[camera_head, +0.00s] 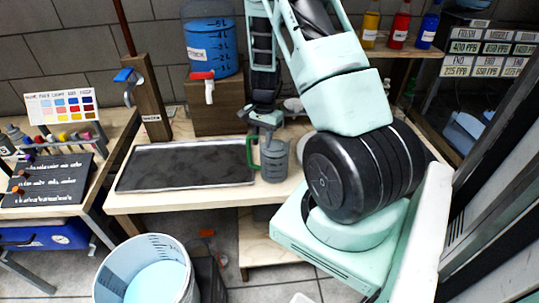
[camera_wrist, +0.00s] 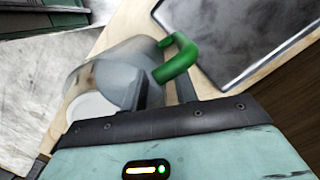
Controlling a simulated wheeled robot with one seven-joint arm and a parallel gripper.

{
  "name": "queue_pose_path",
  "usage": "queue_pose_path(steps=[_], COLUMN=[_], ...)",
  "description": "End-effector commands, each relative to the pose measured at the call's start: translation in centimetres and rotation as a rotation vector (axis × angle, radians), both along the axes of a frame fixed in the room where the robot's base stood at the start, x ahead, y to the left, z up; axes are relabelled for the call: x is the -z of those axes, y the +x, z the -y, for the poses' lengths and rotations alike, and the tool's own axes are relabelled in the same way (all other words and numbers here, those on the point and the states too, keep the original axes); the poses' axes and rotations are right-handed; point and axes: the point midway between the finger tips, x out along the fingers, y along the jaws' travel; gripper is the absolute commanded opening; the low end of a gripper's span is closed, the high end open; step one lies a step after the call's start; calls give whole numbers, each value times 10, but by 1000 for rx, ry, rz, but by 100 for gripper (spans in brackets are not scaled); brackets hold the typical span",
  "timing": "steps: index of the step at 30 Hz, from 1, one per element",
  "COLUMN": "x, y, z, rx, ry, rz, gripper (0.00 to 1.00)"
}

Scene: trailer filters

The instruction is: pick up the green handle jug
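The grey, see-through jug (camera_head: 273,162) stands on the wooden table, to the right of the dark tray. Its green handle (camera_head: 250,153) points left. In the wrist view the jug (camera_wrist: 105,72) lies ahead of my gripper, with its green handle (camera_wrist: 178,62) close to the fingers. My gripper (camera_head: 263,132) is right above the jug, pointing down. In the wrist view its two dark fingers (camera_wrist: 165,88) are apart, near the rim and handle side. The fingertips are partly hidden, and I cannot tell whether they touch the jug.
A blue water dispenser (camera_head: 211,45) with a red-and-white tap stands behind on a wooden block. A white bucket (camera_head: 145,272) stands on the floor in front. Coloured bottles (camera_head: 400,28) stand on a shelf at the back right.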

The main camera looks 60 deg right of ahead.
Motion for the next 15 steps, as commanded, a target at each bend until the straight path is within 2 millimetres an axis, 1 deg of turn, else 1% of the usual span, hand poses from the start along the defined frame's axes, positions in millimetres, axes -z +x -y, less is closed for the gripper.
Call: queue_pose_path(steps=[1, 5, 12, 13, 14, 15], x=[6, 16, 18, 18, 18, 18], y=[0, 0, 0, 0, 0, 0], z=[-1, -2, -2, -2, -2, -2], rx=[1, 1, 0, 0, 0, 0], ry=[2, 0, -2, -1, -1, -1], rz=[-2, 0, 2, 1, 1, 1], gripper=[29, 29, 29, 24, 15, 4])
